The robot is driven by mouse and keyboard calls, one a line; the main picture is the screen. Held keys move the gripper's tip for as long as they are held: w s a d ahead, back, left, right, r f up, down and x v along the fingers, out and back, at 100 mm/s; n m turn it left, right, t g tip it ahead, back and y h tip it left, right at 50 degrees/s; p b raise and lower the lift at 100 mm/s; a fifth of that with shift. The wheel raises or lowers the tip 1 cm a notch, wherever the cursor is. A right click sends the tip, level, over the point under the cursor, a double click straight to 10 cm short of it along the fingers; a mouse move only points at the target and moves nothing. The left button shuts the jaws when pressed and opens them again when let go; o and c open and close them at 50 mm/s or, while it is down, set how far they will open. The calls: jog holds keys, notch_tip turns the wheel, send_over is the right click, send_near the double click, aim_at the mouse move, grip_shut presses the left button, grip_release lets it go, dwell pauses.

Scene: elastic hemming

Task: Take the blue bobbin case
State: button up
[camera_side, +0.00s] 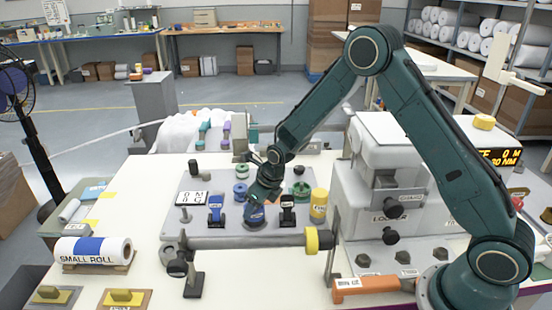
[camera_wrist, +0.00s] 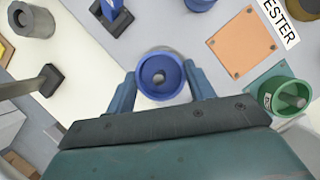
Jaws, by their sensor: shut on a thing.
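The blue bobbin case (camera_wrist: 160,76) is a round blue cup with a hollow middle. In the wrist view it sits between the two fingers of my gripper (camera_wrist: 161,90), which is shut on it. In the side view my gripper (camera_side: 255,207) points down at the grey board, with the blue bobbin case (camera_side: 255,215) low at its fingertips. I cannot tell whether the case still touches the board.
On the grey board (camera_side: 185,232) stand a blue clip (camera_side: 216,209), a black clip (camera_side: 288,210), a yellow cylinder (camera_side: 318,204) and another blue spool (camera_side: 240,192). A green cup (camera_wrist: 285,97) is at right. The white machine (camera_side: 385,180) stands to the right.

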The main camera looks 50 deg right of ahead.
jog(key=shift+r, duration=0.1)
jog(key=shift+r, duration=1.9)
jog(key=shift+s, duration=0.1)
